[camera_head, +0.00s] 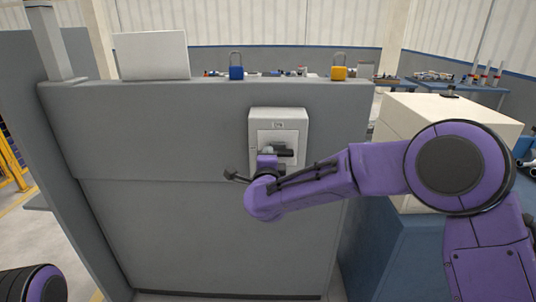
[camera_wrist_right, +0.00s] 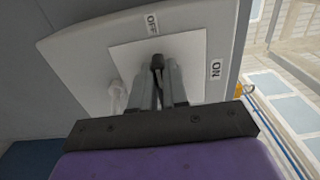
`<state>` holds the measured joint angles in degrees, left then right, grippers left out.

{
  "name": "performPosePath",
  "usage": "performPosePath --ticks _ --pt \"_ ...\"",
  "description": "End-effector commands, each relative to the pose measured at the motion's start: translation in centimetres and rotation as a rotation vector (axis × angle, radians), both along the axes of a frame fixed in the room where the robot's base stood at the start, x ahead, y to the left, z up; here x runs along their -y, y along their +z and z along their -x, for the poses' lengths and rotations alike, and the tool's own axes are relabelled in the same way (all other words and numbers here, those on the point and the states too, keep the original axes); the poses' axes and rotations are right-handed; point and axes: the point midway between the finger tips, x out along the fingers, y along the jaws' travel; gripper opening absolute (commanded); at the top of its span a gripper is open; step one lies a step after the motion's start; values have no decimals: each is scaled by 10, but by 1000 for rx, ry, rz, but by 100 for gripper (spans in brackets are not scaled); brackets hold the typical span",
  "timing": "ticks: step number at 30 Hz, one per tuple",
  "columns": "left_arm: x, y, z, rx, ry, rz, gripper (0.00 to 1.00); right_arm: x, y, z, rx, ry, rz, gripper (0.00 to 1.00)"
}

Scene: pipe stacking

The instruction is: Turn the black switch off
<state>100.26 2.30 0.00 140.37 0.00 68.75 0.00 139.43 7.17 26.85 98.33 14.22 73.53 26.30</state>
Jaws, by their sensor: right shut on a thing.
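The black switch (camera_head: 281,151) is on a light grey switch box (camera_head: 296,115) fixed to a grey panel. In the right wrist view the dark end of the black switch (camera_wrist_right: 157,62) shows between the fingers of my right gripper (camera_wrist_right: 161,82). The right gripper is shut on it. The handle's end points towards the OFF label (camera_wrist_right: 152,24) in that view, and the ON label (camera_wrist_right: 215,70) is off to the right. In the head view my right wrist and gripper (camera_head: 268,160) cover part of the box. My left gripper is out of view.
A blue padlock (camera_head: 236,73) and a yellow padlock (camera_head: 339,73) stand on the panel's top ledge, with a white board (camera_head: 151,55) at left. A white-topped cabinet (camera_head: 405,120) stands to the right, behind my right arm. The panel's front left is bare.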

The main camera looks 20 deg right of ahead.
Motion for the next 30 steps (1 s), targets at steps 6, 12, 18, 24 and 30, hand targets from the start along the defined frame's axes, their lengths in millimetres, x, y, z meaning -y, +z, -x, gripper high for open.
performPosePath --ticks 6,12,18,24,30 --pt "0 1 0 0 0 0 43 1 3 -1 0 -1 25 0" --pt "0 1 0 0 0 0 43 1 3 -1 0 -1 27 0" --pt "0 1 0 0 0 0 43 1 2 -1 -1 -2 27 31" --pt "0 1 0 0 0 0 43 1 1 0 -4 -1 25 40" --pt "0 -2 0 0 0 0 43 -2 0 7 -4 0 24 40"
